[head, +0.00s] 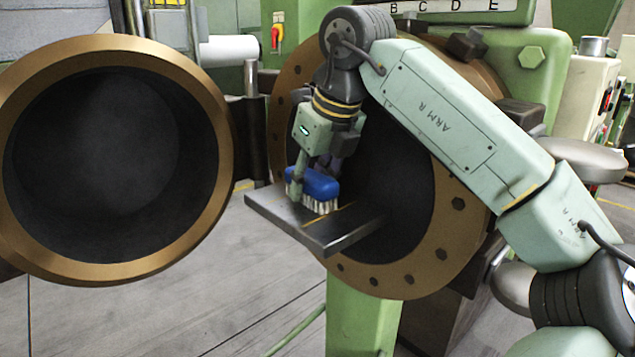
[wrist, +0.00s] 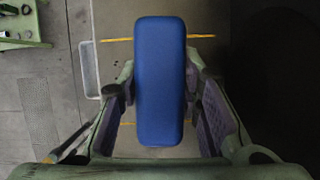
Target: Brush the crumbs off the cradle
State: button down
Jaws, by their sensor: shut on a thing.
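My gripper (head: 308,172) is shut on a blue brush (head: 319,184) with pale bristles. The cradle (head: 345,232) is a dark flat plate jutting from the round bore, with yellow lines across it. The brush is upright over the cradle, bristles down, at or very near its surface; I cannot tell if they touch. In the wrist view my gripper (wrist: 160,100) has a finger on each side of the brush (wrist: 159,60), whose back hides the bristles. The cradle (wrist: 210,65) lies beneath. A few small dark specks, perhaps crumbs, show left of the brush; the cradle beneath it is hidden.
A bronze-rimmed bore flange (head: 440,250) with bolts surrounds the cradle's inner end. A large open round door (head: 215,105) stands at the left. A narrow pale tray (wrist: 90,70) is beside the cradle's left edge in the wrist view.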

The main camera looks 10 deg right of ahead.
aim_at(275, 211)
jog(key=shift+s+a, duration=0.65)
jog(key=shift+a, duration=0.25)
jog(key=shift+s+a+f+b, duration=0.1)
jog(key=shift+s+a+b, duration=0.3)
jog(key=shift+s+a, duration=0.3)
jog(key=shift+s+a+b, duration=0.4)
jog(key=shift+s+a, duration=0.1)
jog(key=shift+a, duration=0.35)
notch_tip(275, 211, up, 3)
jog(key=shift+f+p, duration=0.2)
jog(key=shift+p, duration=0.95)
jog(key=shift+r, duration=1.75)
jog(key=shift+r, duration=0.1)
notch_tip(275, 211, up, 3)
jog(key=shift+f, duration=0.1)
